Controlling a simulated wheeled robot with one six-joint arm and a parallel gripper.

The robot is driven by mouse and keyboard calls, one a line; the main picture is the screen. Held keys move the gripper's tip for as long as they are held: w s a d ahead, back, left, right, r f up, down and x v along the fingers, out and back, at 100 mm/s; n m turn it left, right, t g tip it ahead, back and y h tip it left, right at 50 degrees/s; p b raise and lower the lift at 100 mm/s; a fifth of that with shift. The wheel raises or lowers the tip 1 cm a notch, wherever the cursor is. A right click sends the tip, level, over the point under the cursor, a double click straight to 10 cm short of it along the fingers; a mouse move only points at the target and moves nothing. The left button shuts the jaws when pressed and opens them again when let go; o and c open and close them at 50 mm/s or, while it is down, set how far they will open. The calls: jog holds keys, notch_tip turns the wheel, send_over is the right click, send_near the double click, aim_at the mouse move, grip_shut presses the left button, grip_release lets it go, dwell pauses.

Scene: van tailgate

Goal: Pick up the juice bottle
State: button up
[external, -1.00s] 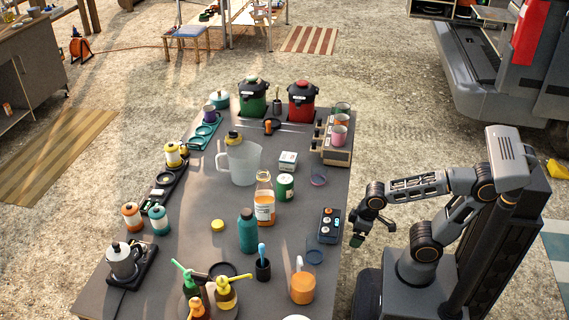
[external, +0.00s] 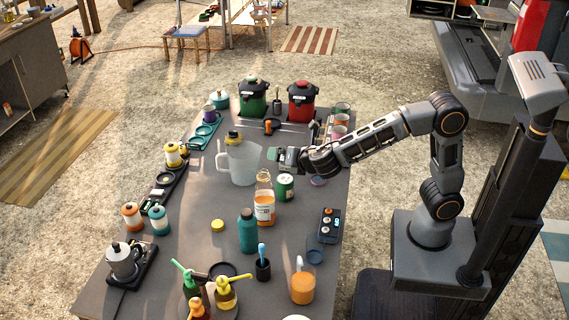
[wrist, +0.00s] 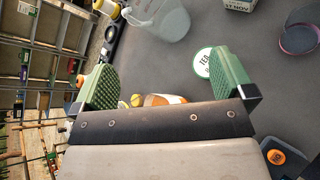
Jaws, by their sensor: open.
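The juice bottle (external: 264,208) stands upright on the dark table in the external view. It is clear, with orange juice and a white label. My gripper (external: 277,155) is open and empty above the table, beyond the bottle and close to the jug's right side. In the wrist view my gripper (wrist: 165,72) shows its two green pads spread apart. An orange shape (wrist: 163,100), probably the juice bottle, shows low between the pads, mostly hidden by the gripper body.
A green tin (external: 285,188) stands just right of the bottle, its lid (wrist: 203,63) visible in the wrist view. A translucent jug (external: 244,163) is behind left. A teal bottle (external: 247,232) stands in front. A white box lies behind the tin (wrist: 240,4). Bare table lies left of the bottle.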

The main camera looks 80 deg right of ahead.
aim_at(272, 202)
jog(key=w+a+n, duration=0.1)
jog(key=a, duration=0.1)
jog(key=w+a+r+n+t, duration=0.1)
jog(key=a+n, duration=0.1)
jog(key=w+a+n+t+y+p, duration=0.1)
jog(key=a+n, duration=0.1)
jog(key=a, duration=0.1)
jog(key=shift+a+r, duration=0.1)
jog(key=shift+r, duration=0.15)
jog(key=a+f+n, duration=0.1)
jog(key=s+a+f, duration=0.1)
jog(key=a+f+n, duration=0.1)
jog(key=shift+s+f+n+p, duration=0.2)
jog(key=shift+s+n+p, duration=0.1)
jog(key=shift+s, duration=0.1)
jog(key=f, duration=0.5)
jog(key=shift+s+a+f+b, duration=0.1)
jog(key=shift+s+a+b, duration=0.1)
jog(key=shift+a+b, duration=0.1)
jog(key=shift+d+f, duration=0.1)
jog(key=shift+f, duration=0.6)
jog(key=x, duration=0.4)
jog(key=shift+s+f, duration=0.1)
jog(key=shift+f, duration=0.35)
jog(key=shift+w+d+f, duration=0.25)
jog(key=shift+w, duration=0.25)
